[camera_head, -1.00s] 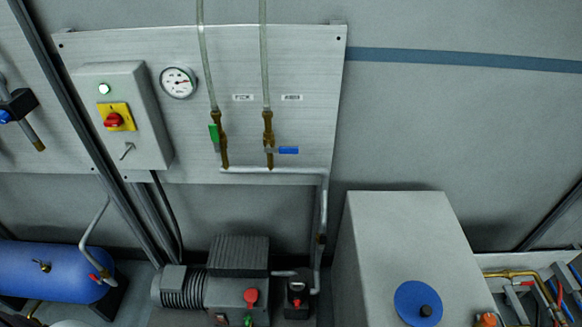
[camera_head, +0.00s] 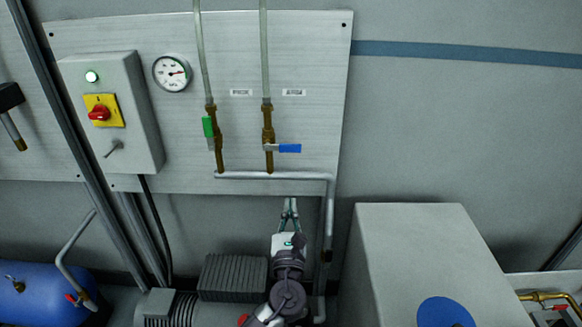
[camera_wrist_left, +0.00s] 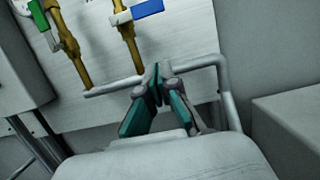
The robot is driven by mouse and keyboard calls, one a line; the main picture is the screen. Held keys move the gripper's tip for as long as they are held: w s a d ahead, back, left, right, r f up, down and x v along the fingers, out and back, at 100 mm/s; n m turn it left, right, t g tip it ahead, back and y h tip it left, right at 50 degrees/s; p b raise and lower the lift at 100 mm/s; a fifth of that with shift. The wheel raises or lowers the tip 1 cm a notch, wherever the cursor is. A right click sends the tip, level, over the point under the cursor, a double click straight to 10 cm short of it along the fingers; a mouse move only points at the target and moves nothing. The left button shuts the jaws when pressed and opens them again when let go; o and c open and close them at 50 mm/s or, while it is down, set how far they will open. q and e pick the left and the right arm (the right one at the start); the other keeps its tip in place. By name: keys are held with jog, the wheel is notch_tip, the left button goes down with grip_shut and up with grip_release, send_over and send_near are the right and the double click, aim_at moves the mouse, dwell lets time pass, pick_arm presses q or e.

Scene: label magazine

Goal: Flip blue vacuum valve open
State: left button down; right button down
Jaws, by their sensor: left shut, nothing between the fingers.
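The blue vacuum valve handle (camera_head: 289,148) sticks out sideways to the right from a brass valve (camera_head: 268,130) on the wall panel. The handle lies across its vertical hose line. It also shows at the top of the left wrist view (camera_wrist_left: 148,9). My right gripper is not in view.
A grey pipe (camera_head: 250,175) runs under both valves and turns down at the right. A control box (camera_head: 130,135) with a red-yellow switch and a gauge (camera_head: 172,74) are at the left. A pump (camera_head: 232,278) and a large grey cabinet (camera_head: 420,250) stand below.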

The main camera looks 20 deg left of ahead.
aim_at(290, 148)
pick_arm(q)
jog(key=shift+w, duration=0.1)
jog(key=w+a+r+p, duration=0.2)
jog(key=w+r, duration=0.4)
jog(key=w, duration=0.3)
jog(key=shift+a+r+p, duration=0.15)
jog(key=shift+a+p, duration=0.2)
jog(key=shift+p, duration=0.3)
jog(key=shift+w, duration=0.1)
